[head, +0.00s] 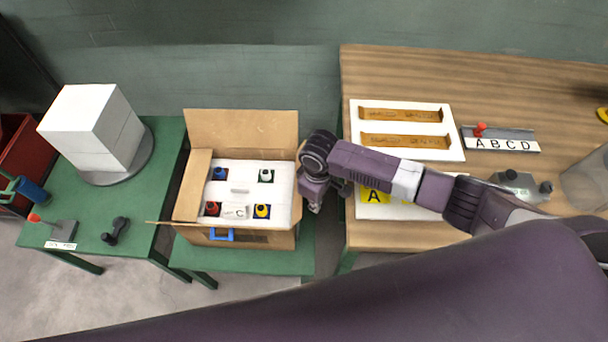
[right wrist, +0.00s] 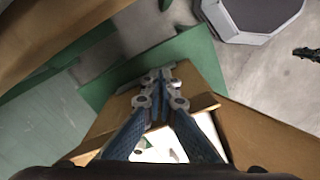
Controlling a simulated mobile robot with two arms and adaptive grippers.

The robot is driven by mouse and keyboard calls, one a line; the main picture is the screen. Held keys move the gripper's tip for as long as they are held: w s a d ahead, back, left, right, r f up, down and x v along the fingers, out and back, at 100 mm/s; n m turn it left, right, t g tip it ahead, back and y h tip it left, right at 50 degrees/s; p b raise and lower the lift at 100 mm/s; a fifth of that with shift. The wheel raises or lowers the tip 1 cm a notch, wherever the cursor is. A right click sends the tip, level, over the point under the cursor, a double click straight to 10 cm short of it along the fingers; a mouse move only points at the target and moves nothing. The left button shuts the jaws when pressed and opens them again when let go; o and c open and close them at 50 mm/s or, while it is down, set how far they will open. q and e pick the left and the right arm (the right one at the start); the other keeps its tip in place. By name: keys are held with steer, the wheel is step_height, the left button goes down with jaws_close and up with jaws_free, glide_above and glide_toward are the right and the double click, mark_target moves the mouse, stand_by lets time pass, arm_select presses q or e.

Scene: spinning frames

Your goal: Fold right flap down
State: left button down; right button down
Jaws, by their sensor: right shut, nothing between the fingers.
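An open cardboard box (head: 268,238) stands on a green table in the head view. Its back flap (head: 242,128) stands up, and its left flap (head: 192,187) leans inward beside the contents. The right flap is mostly hidden behind my right gripper; I cannot tell its exact angle. My right gripper (head: 314,206) is at the box's right side, pointing down, shut and empty. In the right wrist view, the gripper's fingers (right wrist: 160,78) are together in front of brown cardboard (right wrist: 262,142); I cannot tell whether they touch it. My left gripper is out of view.
A white insert (head: 240,170) with several coloured pieces and a C label fills the box. A wooden table (head: 500,75) with white trays stands close on the right. White stacked blocks (head: 92,130) and a dumbbell (head: 115,231) are on the left green table.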

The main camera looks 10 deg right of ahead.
step_height(320, 180, up, 3)
steer(key=p, duration=0.2)
glide_above(294, 209)
steer(key=shift+w, duration=0.1)
stand_by(0.5)
steer(key=shift+w+a+f+b, duration=0.2)
steer(key=shift+a+f+b, duration=0.05)
steer(key=shift+a, duration=0.45)
steer(key=shift+w+a+f+b, duration=0.2)
steer(key=shift+a+b, duration=0.1)
steer(key=shift+a, duration=0.35)
steer(key=shift+w+a+f+b, duration=0.15)
steer(key=shift+a+f+b, duration=0.1)
steer(key=shift+a, duration=0.45)
steer(key=shift+f, duration=0.1)
